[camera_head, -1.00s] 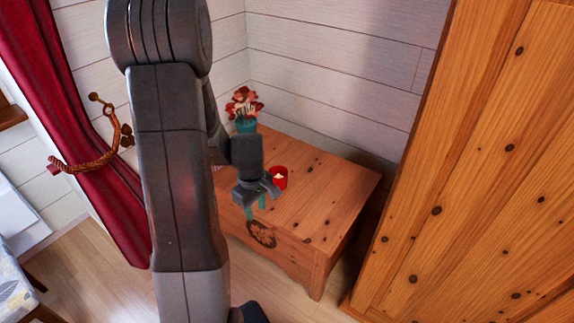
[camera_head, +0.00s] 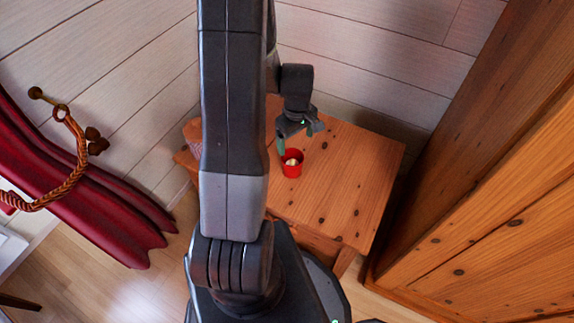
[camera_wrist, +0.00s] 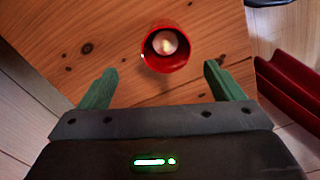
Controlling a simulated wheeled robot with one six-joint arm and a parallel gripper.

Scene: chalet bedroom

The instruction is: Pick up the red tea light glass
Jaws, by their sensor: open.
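The red tea light glass (camera_head: 292,164) stands upright on the wooden chest (camera_head: 345,200), with a pale candle inside. In the wrist view the glass (camera_wrist: 167,50) is ahead of my fingertips, about midway between their lines and slightly toward the right one. My gripper (camera_head: 299,141) is above the chest, beside and behind the glass in the head view. In the wrist view my gripper (camera_wrist: 160,85) is open, with its green fingers apart and nothing between them. I cannot tell exactly how high the fingertips are above the chest top.
A large wooden wardrobe (camera_head: 490,200) stands close to the right of the chest. A red curtain (camera_head: 85,205) with a braided tieback (camera_head: 70,165) hangs at the left. The white plank wall (camera_head: 390,50) is behind the chest. The chest top around the glass is clear.

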